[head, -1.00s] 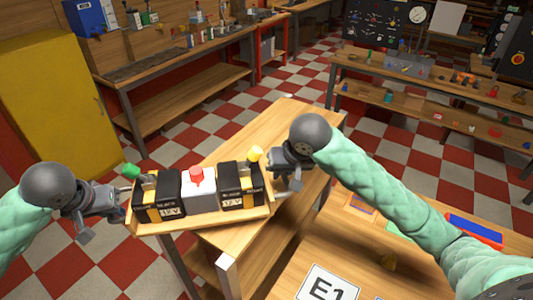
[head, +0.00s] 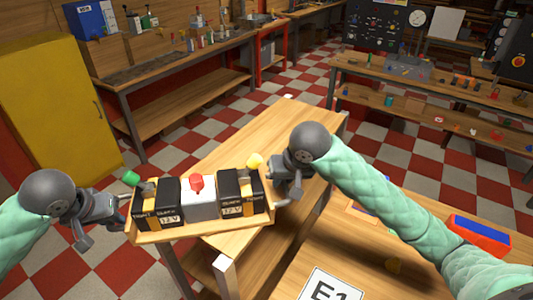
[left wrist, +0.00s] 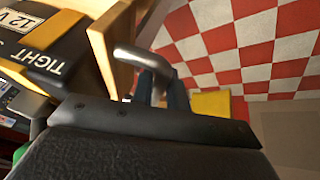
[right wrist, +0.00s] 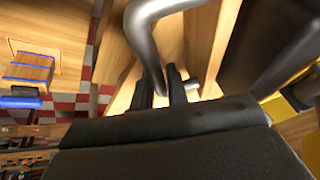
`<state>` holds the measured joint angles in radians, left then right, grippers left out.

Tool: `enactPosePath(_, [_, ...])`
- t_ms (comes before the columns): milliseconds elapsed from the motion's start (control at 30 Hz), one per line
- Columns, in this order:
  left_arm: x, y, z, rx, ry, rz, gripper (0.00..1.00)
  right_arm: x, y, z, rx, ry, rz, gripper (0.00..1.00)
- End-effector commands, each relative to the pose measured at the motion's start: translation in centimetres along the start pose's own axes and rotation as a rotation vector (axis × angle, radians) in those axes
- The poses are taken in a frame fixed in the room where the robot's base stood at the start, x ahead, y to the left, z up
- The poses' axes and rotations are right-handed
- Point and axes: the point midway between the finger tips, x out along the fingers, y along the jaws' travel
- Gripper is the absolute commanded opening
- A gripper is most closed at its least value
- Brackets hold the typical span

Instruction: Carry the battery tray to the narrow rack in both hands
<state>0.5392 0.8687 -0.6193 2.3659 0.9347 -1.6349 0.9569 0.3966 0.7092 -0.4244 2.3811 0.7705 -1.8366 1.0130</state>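The battery tray (head: 205,229) is a wooden tray holding two black and yellow 12 V batteries, with a white block with a red knob (head: 197,184) between them. It hangs roughly level between my grippers, partly in front of a narrow wooden rack (head: 235,137) with shelves below its top. My left gripper (head: 118,207) is at the tray's left end, its fingers at a metal handle (left wrist: 135,58) in the left wrist view. My right gripper (head: 279,190) is at the right end, its fingers around a metal handle (right wrist: 145,35). The finger contacts are partly hidden.
A table with an E1 card (head: 330,287) and a red and blue box (head: 480,235) is at the lower right. A yellow cabinet (head: 55,95) and a workbench (head: 175,65) stand at the back left. Checkered floor (head: 110,270) is clear at left.

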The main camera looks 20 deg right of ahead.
Motion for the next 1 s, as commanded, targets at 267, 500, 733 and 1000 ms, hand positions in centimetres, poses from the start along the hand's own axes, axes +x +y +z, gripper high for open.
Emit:
enactPosePath(267, [-0.1,-0.1,0.0,-0.001,0.0,-0.001,0.36,0.0,0.1,-0.1,0.001,0.0,0.001,0.36])
enactPosePath(500, [-0.8,0.0,-0.1,0.0,0.002,0.0,0.36,-0.1,0.0,0.0,0.0,0.0,0.0,0.36])
enactPosePath(733, [-4.4,0.0,-0.1,0.001,0.004,0.0,0.36,-0.1,0.0,0.0,0.0,-0.001,0.0,0.36])
enactPosePath(1000, [-9.3,-0.1,-0.1,0.0,0.003,-0.002,0.36,0.0,0.0,0.0,0.0,-0.001,-0.001,0.36])
